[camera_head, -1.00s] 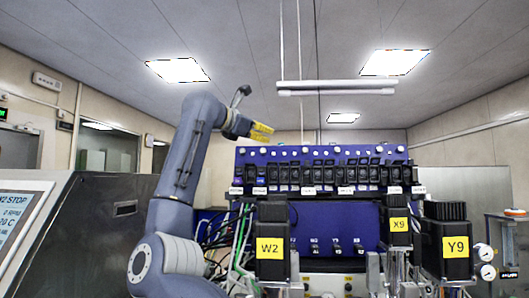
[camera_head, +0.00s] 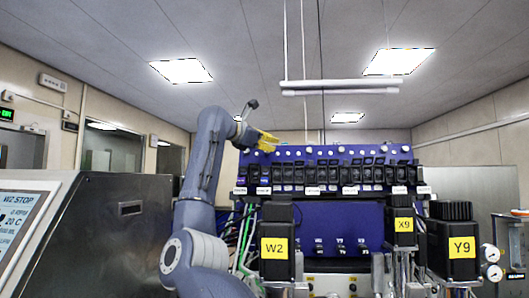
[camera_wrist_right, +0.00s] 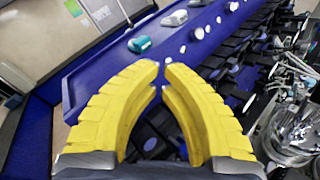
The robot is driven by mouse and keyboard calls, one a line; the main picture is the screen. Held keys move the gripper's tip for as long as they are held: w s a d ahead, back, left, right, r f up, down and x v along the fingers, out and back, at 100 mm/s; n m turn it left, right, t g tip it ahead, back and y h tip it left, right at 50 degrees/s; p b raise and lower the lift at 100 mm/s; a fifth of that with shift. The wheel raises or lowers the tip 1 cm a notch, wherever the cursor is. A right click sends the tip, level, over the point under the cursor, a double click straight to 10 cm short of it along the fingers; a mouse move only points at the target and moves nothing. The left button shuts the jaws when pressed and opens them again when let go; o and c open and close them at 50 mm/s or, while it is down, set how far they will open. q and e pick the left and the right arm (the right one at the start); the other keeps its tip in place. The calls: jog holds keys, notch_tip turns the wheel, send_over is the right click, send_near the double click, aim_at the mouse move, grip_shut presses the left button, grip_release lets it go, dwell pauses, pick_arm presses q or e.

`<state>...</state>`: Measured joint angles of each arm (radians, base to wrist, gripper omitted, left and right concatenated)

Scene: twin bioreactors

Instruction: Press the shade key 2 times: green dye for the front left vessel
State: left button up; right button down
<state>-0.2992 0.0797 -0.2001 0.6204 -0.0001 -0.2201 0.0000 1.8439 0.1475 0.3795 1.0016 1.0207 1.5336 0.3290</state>
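My right gripper (camera_head: 268,142) has yellow curved fingers and hangs just above the upper left end of the blue panel (camera_head: 322,214). In the right wrist view its fingertips (camera_wrist_right: 162,76) nearly meet, with only a thin gap and nothing held. Beyond the tips in that view, a teal key (camera_wrist_right: 140,44) and a grey key (camera_wrist_right: 174,18) sit on the blue top face, apart from the fingers. I cannot read which is the shade key. A black block labelled W2 (camera_head: 275,220) stands at the front left of the panel; its vessel is not visible. My left gripper is not in view.
Black blocks labelled X9 (camera_head: 403,208) and Y9 (camera_head: 461,270) stand to the right. A row of black modules (camera_head: 312,174) crosses the panel. A steel console with a screen (camera_head: 18,222) reading W2 STOP stands at left.

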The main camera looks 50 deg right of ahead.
aim_at(278, 149)
jog(key=shift+w+d+f, duration=0.25)
jog(key=shift+w+d, duration=0.25)
jog(key=shift+d, duration=0.25)
jog(key=shift+w+d+f, duration=0.3)
jog(key=shift+w+d, duration=0.3)
jog(key=shift+d, duration=0.25)
dwell(2.6)
jog(key=shift+a, duration=0.1)
jog(key=shift+s+a+r, duration=0.25)
jog(key=shift+s+a, duration=0.3)
jog(key=shift+a, duration=0.2)
jog(key=shift+s+a+r, duration=0.25)
jog(key=shift+s+a, duration=0.2)
jog(key=shift+a, duration=0.2)
jog(key=shift+s+a+r, duration=0.2)
jog(key=shift+s+a, duration=0.25)
jog(key=shift+a, duration=0.25)
jog(key=shift+s+a+r, duration=0.25)
jog(key=shift+s+a, duration=0.2)
jog(key=shift+a, duration=0.2)
jog(key=shift+w+d, duration=0.1)
jog(key=shift+d, duration=0.05)
jog(key=shift+w+d+f, duration=0.25)
jog(key=shift+w+d, duration=0.15)
jog(key=shift+d, duration=0.15)
jog(key=shift+w+d+f, duration=0.2)
jog(key=shift+w+d, duration=0.15)
jog(key=shift+d, duration=0.2)
